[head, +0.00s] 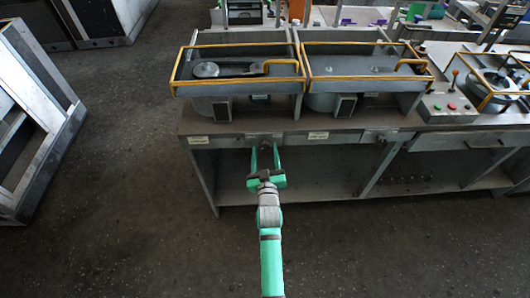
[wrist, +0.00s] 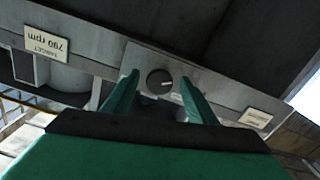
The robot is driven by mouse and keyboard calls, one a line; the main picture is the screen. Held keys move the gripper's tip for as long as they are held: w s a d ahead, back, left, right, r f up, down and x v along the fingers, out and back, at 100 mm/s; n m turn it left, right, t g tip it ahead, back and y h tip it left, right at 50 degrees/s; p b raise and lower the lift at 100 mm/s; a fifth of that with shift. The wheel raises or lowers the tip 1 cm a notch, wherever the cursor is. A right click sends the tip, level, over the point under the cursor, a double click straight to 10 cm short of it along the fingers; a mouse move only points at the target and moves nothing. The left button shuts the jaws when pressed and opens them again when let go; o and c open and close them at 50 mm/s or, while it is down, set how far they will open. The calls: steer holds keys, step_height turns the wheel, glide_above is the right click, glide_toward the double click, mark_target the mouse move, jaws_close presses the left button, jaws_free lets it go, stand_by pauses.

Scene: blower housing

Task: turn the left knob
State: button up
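The left knob (wrist: 160,80) is a dark round dial with a pale pointer mark, on a grey plate on the bench's front edge. In the wrist view the mark points to the right. My gripper (head: 266,152) is in front of this knob in the head view. In the wrist view its two green fingers are spread, one on each side of the knob, with gaps visible. I cannot tell how far the fingertips are from the plate. A second control plate (head: 387,136) sits further right on the same edge.
An upside-down "TARGET 700 rpm" label (wrist: 47,47) and another label (wrist: 255,118) flank the knob's plate. Two yellow-railed blower housings (head: 238,70) stand on the bench above. An open shelf (head: 325,170) lies below. The floor in front is clear; a grey rack (head: 35,120) stands left.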

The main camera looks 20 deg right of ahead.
steer(key=shift+s, duration=0.1)
steer(key=v, duration=1)
steer(key=shift+s, duration=0.3)
steer(key=shift+a, duration=0.1)
steer(key=s+a+f+n+g+y, duration=0.1)
steer(key=s+a+y, duration=0.1)
steer(key=s+a, duration=0.5)
steer(key=s+a+f+y, duration=0.1)
steer(key=s+a+f, duration=0.15)
steer(key=s, duration=0.75)
steer(key=s+a+r+y, duration=0.1)
steer(key=s+a+r, duration=0.2)
steer(key=s, duration=0.5)
steer(key=s+a+r+g+y, duration=0.1)
steer(key=s+a+r, duration=0.3)
steer(key=s, duration=0.4)
steer(key=shift+s+r, duration=0.25)
steer(key=shift+s, duration=0.1)
